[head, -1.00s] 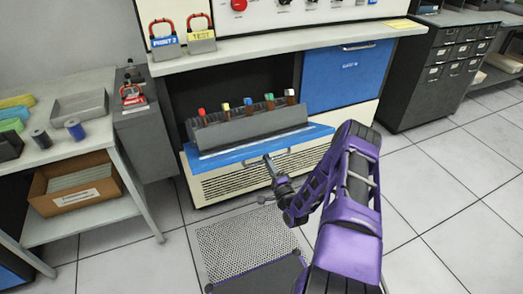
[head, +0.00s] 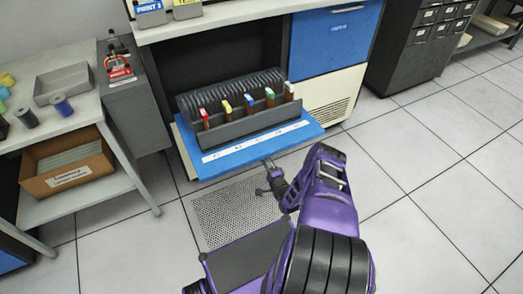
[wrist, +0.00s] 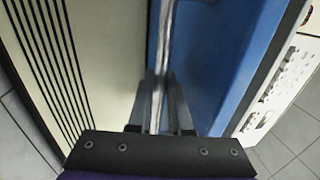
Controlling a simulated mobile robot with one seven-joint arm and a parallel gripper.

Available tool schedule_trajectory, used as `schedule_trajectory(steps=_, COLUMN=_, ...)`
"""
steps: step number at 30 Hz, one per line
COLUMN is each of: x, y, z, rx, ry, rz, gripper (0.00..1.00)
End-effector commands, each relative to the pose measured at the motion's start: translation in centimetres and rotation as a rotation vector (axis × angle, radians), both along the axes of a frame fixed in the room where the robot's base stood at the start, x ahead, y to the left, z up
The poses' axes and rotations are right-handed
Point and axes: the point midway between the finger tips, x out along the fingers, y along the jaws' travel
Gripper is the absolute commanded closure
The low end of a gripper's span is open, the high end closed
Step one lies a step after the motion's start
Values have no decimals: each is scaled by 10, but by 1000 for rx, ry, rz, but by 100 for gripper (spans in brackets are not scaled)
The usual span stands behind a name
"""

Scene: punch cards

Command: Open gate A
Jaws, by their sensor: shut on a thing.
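A blue panel (head: 222,168) with a white label strip extends from the dark opening of the cabinet, below a grey rack (head: 245,128) of cards with coloured tabs. I cannot read whether it is marked gate A. My gripper (head: 268,163) is at the panel's front edge. In the wrist view my gripper (wrist: 158,112) is shut on a metal bar handle (wrist: 164,45), which runs between its two fingers. The blue panel face (wrist: 205,70) is right of the handle there, and a beige slotted panel (wrist: 70,70) is at left.
A second blue panel (head: 333,42) at the upper right is closed. A perforated floor plate (head: 232,213) lies below the open panel. A side table (head: 70,128) stands at left, with a box (head: 66,165) on its shelf. Floor at right is clear.

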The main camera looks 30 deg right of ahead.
Motion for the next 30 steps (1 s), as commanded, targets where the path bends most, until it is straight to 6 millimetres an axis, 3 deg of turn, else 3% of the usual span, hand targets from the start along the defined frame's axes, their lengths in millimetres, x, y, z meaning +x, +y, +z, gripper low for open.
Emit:
schedule_trajectory(steps=10, x=2, y=-1, z=-16, rx=-1, ry=-1, rz=0, gripper=100)
schedule_trajectory(steps=23, x=1, y=-1, z=-21, rx=1, ry=7, rz=-3, gripper=100)
schedule_trajectory(steps=24, x=1, y=-1, z=-21, rx=1, ry=8, rz=-3, gripper=77)
schedule_trajectory(steps=28, x=0, y=0, z=-21, rx=0, ry=6, rz=-2, gripper=54)
schedule_trajectory(steps=30, x=1, y=0, z=-20, rx=0, ry=5, rz=-2, gripper=53)
